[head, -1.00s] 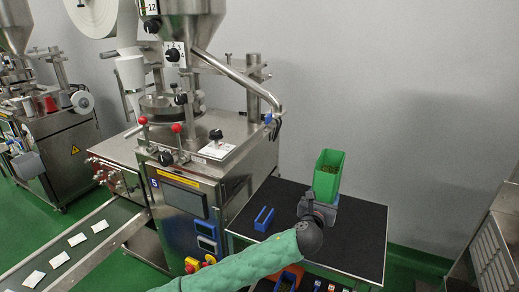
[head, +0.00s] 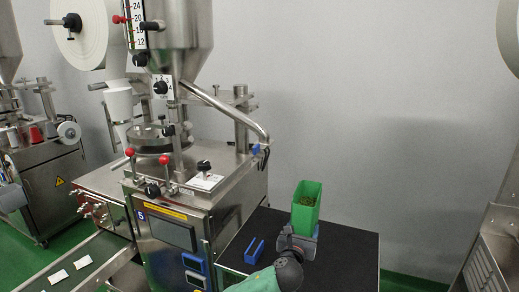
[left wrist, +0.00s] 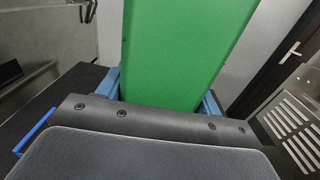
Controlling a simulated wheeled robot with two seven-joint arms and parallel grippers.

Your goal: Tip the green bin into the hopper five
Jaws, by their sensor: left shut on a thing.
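The green bin (head: 303,222) is upright with its open top showing a brownish-green loose fill inside. My left gripper (head: 297,243) is shut on the lower part of the bin, over the black tabletop; whether the bin touches the top I cannot tell. In the left wrist view the bin's green wall (left wrist: 182,50) stands between the blue finger pads. The steel hopper (head: 180,45) sits above the machine marked 5 (head: 172,232), up and left of the bin; its rim is out of frame. My right gripper is not in view.
The black table (head: 345,255) stands right of the machine, with a small blue holder (head: 254,251) on it. A bent steel pipe (head: 225,108) juts from the machine toward the bin's side. Another steel machine (head: 490,250) stands at the right edge. The wall behind is bare.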

